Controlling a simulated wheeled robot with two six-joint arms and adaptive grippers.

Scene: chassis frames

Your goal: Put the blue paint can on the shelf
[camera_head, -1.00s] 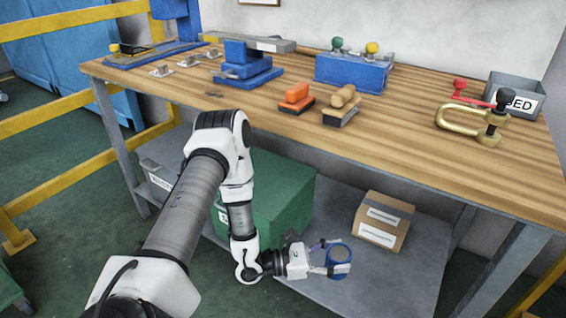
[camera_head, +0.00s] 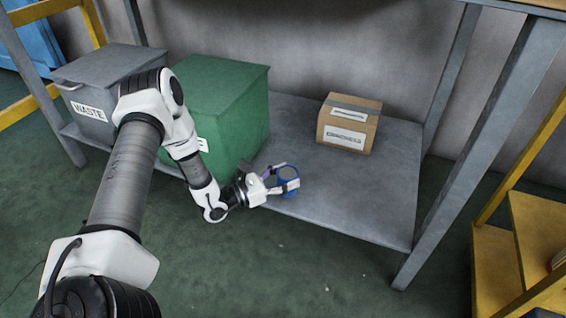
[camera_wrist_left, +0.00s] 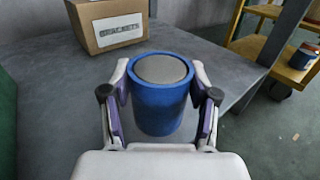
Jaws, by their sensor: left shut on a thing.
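The blue paint can (camera_head: 289,181) has a grey lid and is upright between the fingers of my left gripper (camera_head: 280,181). The left wrist view shows the can (camera_wrist_left: 160,105) with one finger of the gripper (camera_wrist_left: 160,108) against each side. The gripper is shut on it. The can is at the front edge of the grey lower shelf (camera_head: 345,192) under the workbench; whether its base touches the shelf I cannot tell. My right gripper is not in view.
A cardboard box (camera_head: 348,125) labelled BRACKETS stands further back on the shelf. A green bin (camera_head: 215,110) and a grey WASTE bin (camera_head: 95,85) stand to the left. Bare shelf lies around the box. A yellow cart (camera_head: 520,245) is at the right.

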